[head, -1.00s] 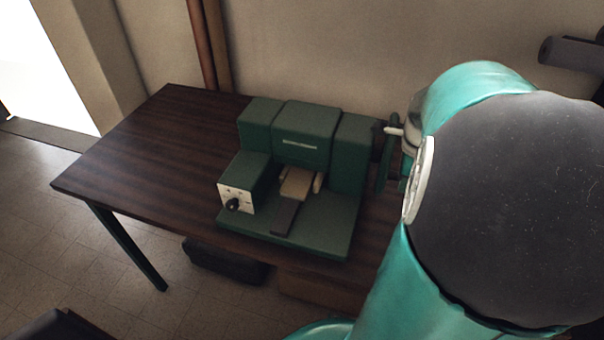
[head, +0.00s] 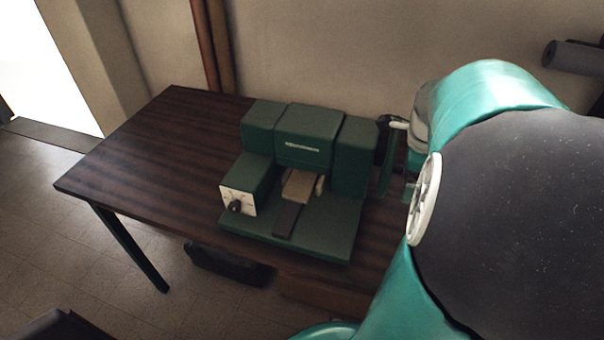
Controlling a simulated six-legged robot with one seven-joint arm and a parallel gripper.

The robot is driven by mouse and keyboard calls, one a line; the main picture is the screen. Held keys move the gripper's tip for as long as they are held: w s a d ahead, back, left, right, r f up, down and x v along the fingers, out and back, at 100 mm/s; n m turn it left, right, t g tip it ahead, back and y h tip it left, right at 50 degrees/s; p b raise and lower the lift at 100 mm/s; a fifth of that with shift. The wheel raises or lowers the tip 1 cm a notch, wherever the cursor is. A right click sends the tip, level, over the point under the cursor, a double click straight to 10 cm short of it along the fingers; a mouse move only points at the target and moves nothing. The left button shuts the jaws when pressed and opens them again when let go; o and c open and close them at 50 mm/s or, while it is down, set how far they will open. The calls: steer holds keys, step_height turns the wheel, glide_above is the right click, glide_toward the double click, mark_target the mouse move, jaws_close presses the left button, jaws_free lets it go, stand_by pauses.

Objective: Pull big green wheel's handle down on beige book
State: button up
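A green press-like machine stands on the table. The big green wheel (head: 386,170) is on its right side, seen nearly edge-on. Its pale handle (head: 398,125) sticks out near the top of the wheel, close to my teal arm. The beige book (head: 303,186) lies in the opening at the front of the machine, under the green upper block (head: 303,143). My arm covers the area right of the wheel. My gripper is hidden behind it, so I cannot tell whether it touches the handle.
The machine's green base (head: 325,228) bears a dark strip (head: 287,220) in front of the book. A white panel with a black knob (head: 236,206) is at the left. The dark wooden table (head: 150,155) is clear on its left side. A wall stands behind.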

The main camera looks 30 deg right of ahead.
stand_by(0.4)
steer(key=w+v, duration=0.1)
steer(key=v, duration=0.5)
steer(key=shift+s+r, duration=0.45)
steer(key=shift+s, duration=0.1)
steer(key=shift+a, duration=0.1)
